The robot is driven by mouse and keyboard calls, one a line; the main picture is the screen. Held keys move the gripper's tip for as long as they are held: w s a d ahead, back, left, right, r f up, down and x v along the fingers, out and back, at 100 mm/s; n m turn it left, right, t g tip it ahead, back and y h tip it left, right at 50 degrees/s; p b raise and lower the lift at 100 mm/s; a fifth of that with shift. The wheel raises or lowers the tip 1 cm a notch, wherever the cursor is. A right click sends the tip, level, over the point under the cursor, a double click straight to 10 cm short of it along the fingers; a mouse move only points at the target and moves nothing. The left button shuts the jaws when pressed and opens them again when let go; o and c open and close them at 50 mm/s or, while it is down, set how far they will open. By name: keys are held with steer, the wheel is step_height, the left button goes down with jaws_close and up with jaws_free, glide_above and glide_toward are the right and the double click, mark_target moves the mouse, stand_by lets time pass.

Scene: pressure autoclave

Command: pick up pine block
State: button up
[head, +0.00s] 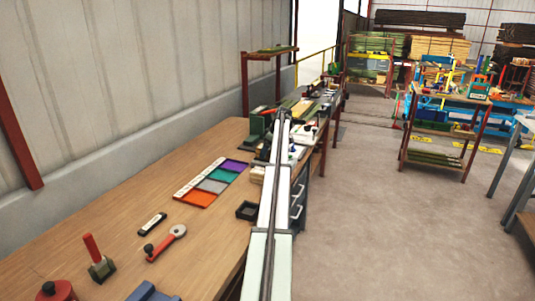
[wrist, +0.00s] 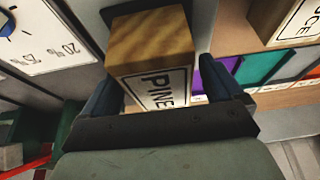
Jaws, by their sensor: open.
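The pine block (wrist: 150,45) is a wooden block with a white label reading "PINE", seen close up at the top centre of the wrist view. My gripper (wrist: 158,82) is open, with one dark blue finger on each side of the block's lower part. The block's lower end is hidden by the dark gripper body. I cannot tell whether the fingers touch it. I cannot make out the pine block or my gripper in the head view.
Another labelled wooden block (wrist: 268,22) is at the upper right of the wrist view. A white dial panel (wrist: 45,40) is at upper left. In the head view, a coloured-section tray (head: 183,195), a small black tray (head: 247,210) and a red-handled tool (head: 93,246) are on the wooden bench (head: 60,232).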

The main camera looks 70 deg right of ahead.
steer(key=shift+c, duration=0.2)
steer(key=c, duration=1.2)
steer(key=shift+c, duration=0.2)
